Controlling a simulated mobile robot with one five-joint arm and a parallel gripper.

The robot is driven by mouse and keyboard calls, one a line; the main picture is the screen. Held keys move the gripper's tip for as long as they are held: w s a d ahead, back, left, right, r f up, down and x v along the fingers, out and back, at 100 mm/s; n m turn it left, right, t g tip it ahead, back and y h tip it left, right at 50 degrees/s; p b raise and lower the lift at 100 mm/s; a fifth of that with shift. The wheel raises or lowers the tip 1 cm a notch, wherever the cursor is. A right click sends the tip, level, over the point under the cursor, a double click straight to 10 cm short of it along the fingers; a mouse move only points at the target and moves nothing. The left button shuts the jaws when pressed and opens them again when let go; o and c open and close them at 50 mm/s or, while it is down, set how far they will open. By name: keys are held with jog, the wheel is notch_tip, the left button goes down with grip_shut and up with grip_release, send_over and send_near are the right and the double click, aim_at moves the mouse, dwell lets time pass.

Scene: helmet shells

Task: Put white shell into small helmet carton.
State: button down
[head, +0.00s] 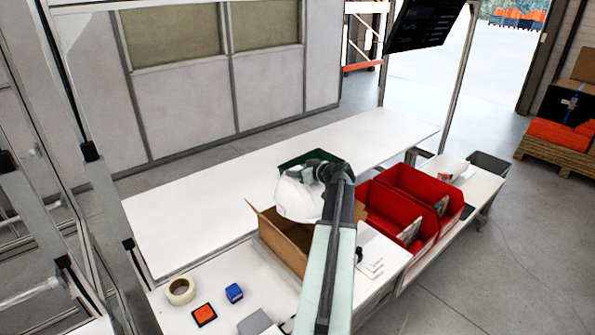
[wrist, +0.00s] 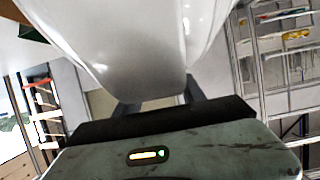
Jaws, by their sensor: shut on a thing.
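The white shell (head: 297,198) is a glossy white helmet shell, held above the open brown carton (head: 284,240) in the head view. My gripper (head: 318,174) is shut on the shell. The wrist view shows the shell (wrist: 130,45) large and close, filling the upper middle, with my gripper's fingers (wrist: 158,92) at its lower edge. My arm and the shell hide much of the carton's opening, so I cannot tell whether the shell's lower edge is inside it.
Two red bins (head: 413,196) stand right of the carton. A green container (head: 306,160) is behind the shell. White papers (head: 380,255) lie at the carton's right. A tape roll (head: 180,290), a blue block (head: 234,292) and an orange-topped block (head: 204,314) lie front left. The long white table (head: 200,225) is mostly clear.

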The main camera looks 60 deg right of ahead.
jog(key=shift+s+f+b, duration=0.1)
jog(key=shift+f+b, duration=3.8)
notch_tip(320, 180, down, 19)
jog(key=b, duration=1.9)
dwell(0.4)
jog(key=c, duration=0.6)
grip_release()
jog(key=shift+r, duration=0.15)
